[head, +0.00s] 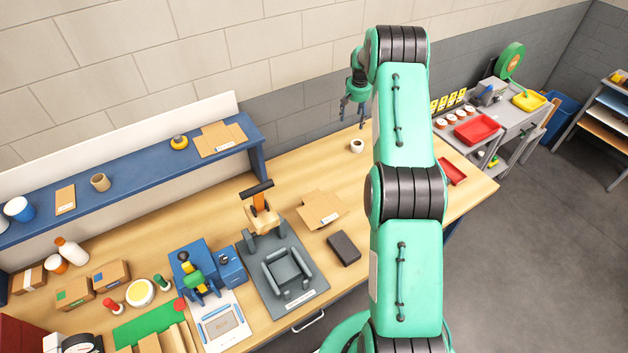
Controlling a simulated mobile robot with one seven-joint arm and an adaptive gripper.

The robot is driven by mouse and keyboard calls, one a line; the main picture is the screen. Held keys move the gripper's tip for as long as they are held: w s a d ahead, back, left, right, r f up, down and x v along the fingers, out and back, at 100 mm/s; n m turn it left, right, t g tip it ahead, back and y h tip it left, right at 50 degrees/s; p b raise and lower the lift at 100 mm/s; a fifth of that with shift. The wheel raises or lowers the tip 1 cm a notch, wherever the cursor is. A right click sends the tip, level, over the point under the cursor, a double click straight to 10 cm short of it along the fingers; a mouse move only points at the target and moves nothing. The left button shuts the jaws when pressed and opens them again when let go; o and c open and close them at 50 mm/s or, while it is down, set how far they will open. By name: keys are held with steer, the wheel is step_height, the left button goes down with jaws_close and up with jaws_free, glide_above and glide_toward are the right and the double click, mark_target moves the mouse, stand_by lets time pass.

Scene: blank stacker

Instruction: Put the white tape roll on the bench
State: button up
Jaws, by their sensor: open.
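The white tape roll (357,146) is a small white ring with a dark centre. It appears to rest on the wooden bench (385,195), near its back edge, left of my arm. My gripper (353,118) is open and empty, with its fingers pointing down. It is seen above the roll in the picture, and the two look apart. How high it is over the bench is hard to tell from this one view.
A blue shelf (130,170) runs along the back left, with a brown roll (100,182) and cardboard on it. A grey fixture (287,272), a dark block (344,247) and flat cardboard (320,208) lie mid-bench. A red tray (452,172) is at right. Bench around the roll is clear.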

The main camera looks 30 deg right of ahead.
steer(key=s+a+r+n+t, duration=0.1)
steer(key=s+a+r, duration=0.3)
steer(key=a+r, duration=0.95)
steer(key=s+a+r+n+t, duration=0.1)
steer(key=s+a+r, duration=0.3)
steer(key=a+r, duration=0.95)
steer(key=s+a+r+n, duration=0.2)
steer(key=s+a+r, duration=0.9)
steer(key=s+r, duration=0.15)
steer(key=s+a, duration=0.5)
steer(key=s, duration=0.5)
steer(key=s+a+f+n+t, duration=0.1)
steer(key=s+a, duration=0.3)
steer(key=s, duration=0.6)
steer(key=s+a+f+n+t, duration=0.1)
steer(key=s+a, duration=0.4)
steer(key=s, duration=0.5)
steer(key=shift+a+y, duration=0.3)
steer(key=shift+a, duration=0.05)
steer(key=shift+s+f, duration=0.1)
